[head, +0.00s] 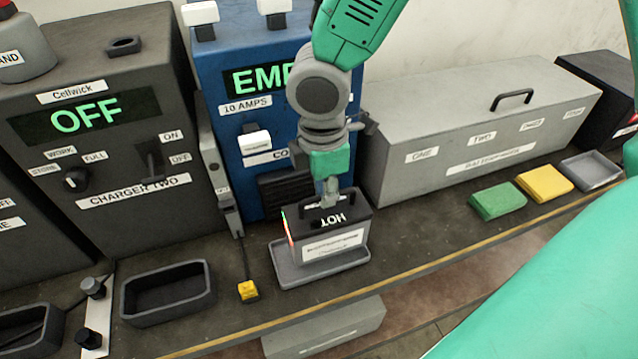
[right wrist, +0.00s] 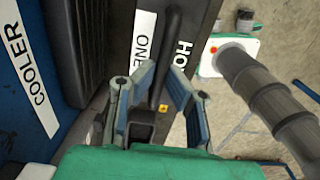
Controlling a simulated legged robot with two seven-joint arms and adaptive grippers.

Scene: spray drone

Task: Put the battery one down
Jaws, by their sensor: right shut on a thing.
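Battery one (head: 322,250) is a dark box with a white front label and HOT on its top. It is upright in or just above a shallow grey tray (head: 290,275) in front of the blue cooler (head: 230,95); I cannot tell whether it touches the tray. My right gripper (head: 328,192) comes down from above and is shut on its top handle. In the right wrist view the two fingers (right wrist: 157,75) close in over the handle, and the battery (right wrist: 185,35) shows the words ONE and HOT. My left gripper is not in view.
Charger two (head: 105,120), reading OFF, stands left of the cooler. An empty dark tray (head: 168,310) and a small yellow block (head: 247,291) are on the bench to the left. A long grey case (head: 475,150), a green pad (head: 497,200) and a yellow pad (head: 545,183) are right.

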